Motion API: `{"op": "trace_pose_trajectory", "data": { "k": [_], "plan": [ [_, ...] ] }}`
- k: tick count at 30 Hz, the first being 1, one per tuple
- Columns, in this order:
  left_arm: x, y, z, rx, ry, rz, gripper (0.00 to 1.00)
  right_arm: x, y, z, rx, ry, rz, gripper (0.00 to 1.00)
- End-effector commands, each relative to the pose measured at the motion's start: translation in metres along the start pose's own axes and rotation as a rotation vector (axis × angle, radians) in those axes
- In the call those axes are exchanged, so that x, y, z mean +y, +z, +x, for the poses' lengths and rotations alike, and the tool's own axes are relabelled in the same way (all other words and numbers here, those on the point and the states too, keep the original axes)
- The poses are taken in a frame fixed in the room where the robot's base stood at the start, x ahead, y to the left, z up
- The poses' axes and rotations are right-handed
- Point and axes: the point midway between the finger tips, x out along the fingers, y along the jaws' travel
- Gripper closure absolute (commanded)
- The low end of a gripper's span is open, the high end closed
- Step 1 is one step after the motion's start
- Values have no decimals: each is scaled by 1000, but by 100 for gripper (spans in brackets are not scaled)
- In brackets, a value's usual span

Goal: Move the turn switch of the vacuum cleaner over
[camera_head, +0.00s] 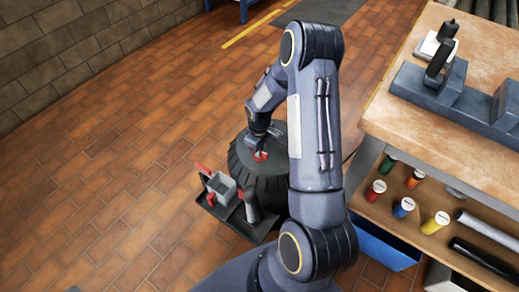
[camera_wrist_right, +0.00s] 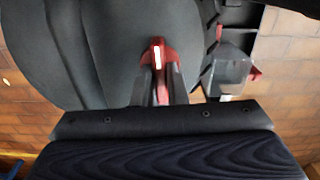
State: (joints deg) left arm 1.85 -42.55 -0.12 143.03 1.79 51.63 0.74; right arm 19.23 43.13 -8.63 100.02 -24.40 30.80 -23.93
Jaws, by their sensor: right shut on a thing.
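The vacuum cleaner (camera_head: 240,172) is a dark grey, round, ribbed body standing on the brick floor, partly hidden behind my right arm. Its red turn switch (camera_head: 261,156) sits on top of the body. In the right wrist view the switch (camera_wrist_right: 157,52) is red with a white stripe and points away from my gripper. My right gripper (camera_head: 264,148) reaches down onto the lid. In the right wrist view its fingers (camera_wrist_right: 160,88) are closed around the switch's near part. My left gripper is in neither view.
A tray (camera_head: 262,230) with a grey box (camera_head: 221,187) and red parts adjoins the cleaner's front. A wooden workbench (camera_head: 385,115) stands at the right, with a vise-like tool (camera_head: 455,100) on top and several coloured cans on its shelf. Floor at the left is clear.

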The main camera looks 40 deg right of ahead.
Motion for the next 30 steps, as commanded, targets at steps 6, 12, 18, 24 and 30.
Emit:
{"op": "trace_pose_trajectory", "data": {
  "k": [6,12,18,24,30],
  "plan": [
    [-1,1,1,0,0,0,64,0,-1,0,2,0,54,100],
    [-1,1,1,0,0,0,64,0,-1,0,2,0,70,100],
    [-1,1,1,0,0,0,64,0,-1,0,3,0,71,100],
    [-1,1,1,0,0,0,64,0,-1,0,2,0,70,74],
    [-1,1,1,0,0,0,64,0,0,0,1,0,69,65]
  ]
}}
